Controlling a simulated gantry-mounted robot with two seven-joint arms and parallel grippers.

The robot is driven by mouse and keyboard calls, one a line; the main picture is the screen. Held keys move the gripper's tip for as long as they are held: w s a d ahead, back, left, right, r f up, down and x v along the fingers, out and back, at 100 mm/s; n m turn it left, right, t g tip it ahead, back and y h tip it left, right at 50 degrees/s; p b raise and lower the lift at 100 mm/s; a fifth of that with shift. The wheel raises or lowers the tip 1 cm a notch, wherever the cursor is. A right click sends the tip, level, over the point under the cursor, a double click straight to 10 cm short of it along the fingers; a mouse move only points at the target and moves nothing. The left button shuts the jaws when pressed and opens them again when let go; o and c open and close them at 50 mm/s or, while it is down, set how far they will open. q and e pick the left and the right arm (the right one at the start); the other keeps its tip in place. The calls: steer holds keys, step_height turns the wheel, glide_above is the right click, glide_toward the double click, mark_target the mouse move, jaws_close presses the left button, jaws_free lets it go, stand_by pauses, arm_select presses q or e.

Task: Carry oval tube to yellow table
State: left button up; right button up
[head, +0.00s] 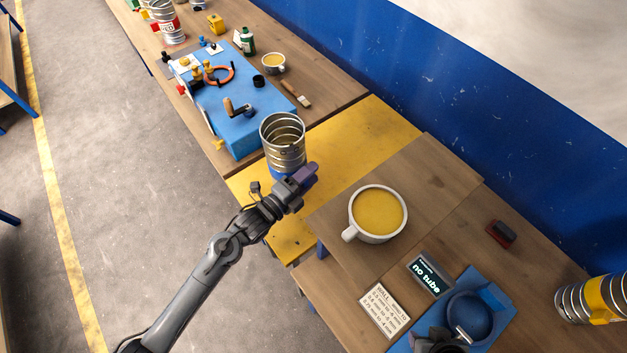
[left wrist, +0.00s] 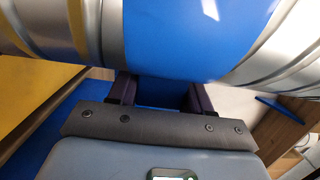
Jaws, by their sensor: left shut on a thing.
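A silver spiral tube (head: 283,142) with a blue band low on it stands roughly upright over the yellow table (head: 375,130). I take it to be the oval tube. My left gripper (head: 299,181) is shut on it at the blue band. In the left wrist view the blue band (left wrist: 190,35) fills the top, between ribbed silver parts, against my dark fingers (left wrist: 158,92). I cannot tell whether the tube's lower end touches the table; my gripper partly hides it.
A blue bench fixture (head: 235,125) with a crank stands just left of the tube. A white mug (head: 376,215) of yellow liquid, a "no tube" display (head: 429,275) and a yellow-banded tube (head: 592,299) are on the right wooden table. The yellow table's right part is bare.

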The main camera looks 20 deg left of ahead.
arm_select(q)
step_height(320, 180, down, 5)
steer(key=shift+f, duration=0.1)
stand_by(0.4)
steer(key=shift+f, duration=0.1)
steer(key=o, duration=1.4)
steer(key=shift+f, duration=0.1)
